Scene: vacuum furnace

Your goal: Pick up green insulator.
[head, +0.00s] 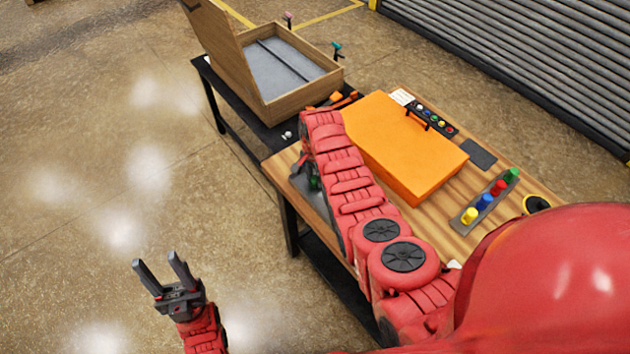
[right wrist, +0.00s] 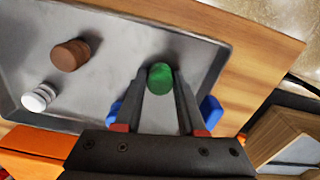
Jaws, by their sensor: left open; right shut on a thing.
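The green insulator (right wrist: 160,77) is a short green cylinder between the fingertips of my right gripper (right wrist: 160,82) in the right wrist view. The right gripper is shut on it, over a grey metal tray (right wrist: 120,42). I cannot tell whether the insulator touches the tray. In the head view my right arm covers most of that gripper and tray; a bit of green (head: 315,183) shows beside the arm. My left gripper (head: 157,260) is open and empty, over the floor at the lower left of the head view.
In the tray lie a brown cylinder (right wrist: 69,55) and a white one (right wrist: 38,97); blue pieces (right wrist: 210,108) show beside the fingers. An orange case (head: 400,145) and a strip with coloured knobs (head: 468,215) lie on the wooden table. An open wooden box (head: 285,75) stands behind.

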